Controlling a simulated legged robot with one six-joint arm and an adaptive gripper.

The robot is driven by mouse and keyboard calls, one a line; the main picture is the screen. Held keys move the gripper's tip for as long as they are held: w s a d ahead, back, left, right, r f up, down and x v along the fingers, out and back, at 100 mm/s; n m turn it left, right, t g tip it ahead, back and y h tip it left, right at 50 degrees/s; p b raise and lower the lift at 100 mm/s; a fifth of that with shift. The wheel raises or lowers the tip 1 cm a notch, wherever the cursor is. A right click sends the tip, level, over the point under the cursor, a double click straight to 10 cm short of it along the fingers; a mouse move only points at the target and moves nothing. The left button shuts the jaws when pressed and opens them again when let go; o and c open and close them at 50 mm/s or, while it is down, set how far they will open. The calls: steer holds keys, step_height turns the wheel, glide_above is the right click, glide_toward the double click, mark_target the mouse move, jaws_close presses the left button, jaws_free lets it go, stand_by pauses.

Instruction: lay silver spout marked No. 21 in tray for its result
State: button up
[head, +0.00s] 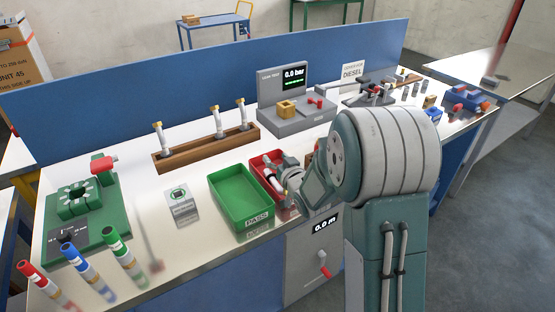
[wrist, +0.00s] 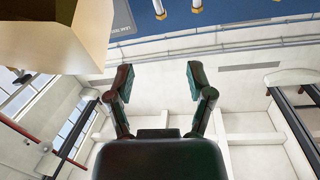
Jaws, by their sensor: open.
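My gripper (wrist: 160,82) is open, with nothing between its fingers in the wrist view. In the head view my arm hangs over the right part of the red tray (head: 256,164) and hides much of it. A pale tube with dark and red bands (head: 271,178) lies in that tray, close to my gripper. I cannot tell whether it is the silver spout marked No. 21, as no number is legible. The green tray labelled PASS (head: 222,195) stands left of the red one and is empty. The red tray's label is hidden.
Several pale spouts with gold tips stand in a wooden rack (head: 205,148). A grey tester (head: 294,122) reading 0.0 bar stands behind the trays. A green fixture (head: 85,205) and red, blue and green spouts (head: 75,258) are at left. A blue panel backs the bench.

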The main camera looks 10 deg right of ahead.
steer(key=f, duration=0.2)
steer(key=shift+s+f+g, duration=0.25)
steer(key=shift+f+g, duration=0.05)
steer(key=shift+s+d, duration=0.2)
steer(key=shift+s, duration=0.25)
steer(key=s+r, duration=0.2)
steer(key=s, duration=0.1)
steer(key=s+d, duration=0.1)
steer(key=shift+s+r, duration=0.55)
steer(key=shift+s, duration=0.35)
